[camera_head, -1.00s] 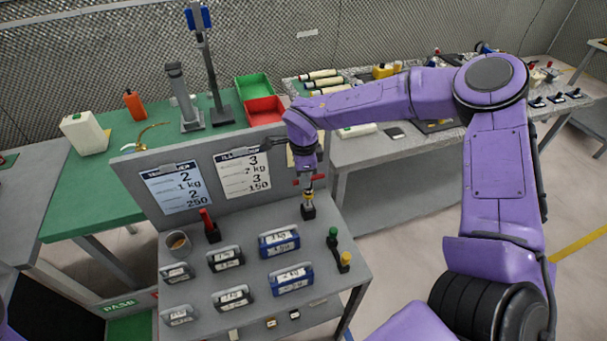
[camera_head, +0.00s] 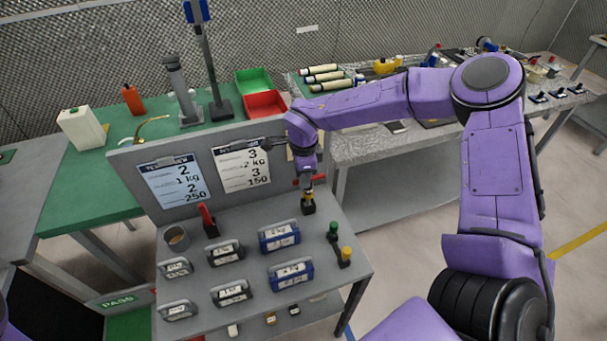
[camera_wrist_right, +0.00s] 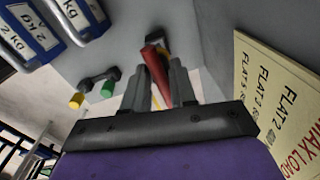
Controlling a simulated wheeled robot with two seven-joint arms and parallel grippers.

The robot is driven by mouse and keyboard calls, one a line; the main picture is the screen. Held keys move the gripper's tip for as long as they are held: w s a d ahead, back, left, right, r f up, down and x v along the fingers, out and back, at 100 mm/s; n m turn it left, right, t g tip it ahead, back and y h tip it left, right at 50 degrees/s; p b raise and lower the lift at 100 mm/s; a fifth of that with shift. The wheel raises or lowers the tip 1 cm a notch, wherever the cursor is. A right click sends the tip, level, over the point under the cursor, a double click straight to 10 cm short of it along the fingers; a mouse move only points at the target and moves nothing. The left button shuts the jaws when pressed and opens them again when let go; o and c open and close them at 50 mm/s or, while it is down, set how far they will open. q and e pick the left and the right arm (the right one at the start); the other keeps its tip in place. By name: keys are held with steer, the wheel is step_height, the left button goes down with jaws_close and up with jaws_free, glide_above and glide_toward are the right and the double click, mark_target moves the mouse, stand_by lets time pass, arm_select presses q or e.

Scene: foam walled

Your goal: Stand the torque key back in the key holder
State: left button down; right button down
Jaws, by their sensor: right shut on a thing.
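My right gripper (camera_head: 307,184) is over the back right of the grey bench, pointing down, shut on the torque key. In the right wrist view the key's red handle (camera_wrist_right: 150,60) shows between the two fingers. A red bar of it sticks out to the right of the gripper in the head view (camera_head: 319,178). The small black key holder (camera_head: 308,208) stands right below the gripper. A yellowish part of the key (camera_head: 308,196) meets or overlaps the holder's top; I cannot tell how deep it sits. My left gripper is out of view.
A red-handled tool in a black base (camera_head: 209,222) and a round cup (camera_head: 176,238) stand at the left. Several labelled blue and grey weights fill the middle. A panel with cards (camera_head: 180,187) rises behind.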

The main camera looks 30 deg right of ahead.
steer(key=shift+f+b, duration=0.35)
steer(key=shift+f, duration=0.35)
steer(key=c, duration=0.8)
jaws_free()
steer(key=shift+r, duration=0.15)
steer(key=r, duration=0.3)
steer(key=r+b, duration=0.1)
steer(key=r, duration=0.2)
steer(key=r+b, duration=0.1)
steer(key=r, duration=0.2)
steer(key=shift+s+a+r, duration=0.2)
steer(key=shift+s+r, duration=0.05)
steer(key=shift+r, duration=0.45)
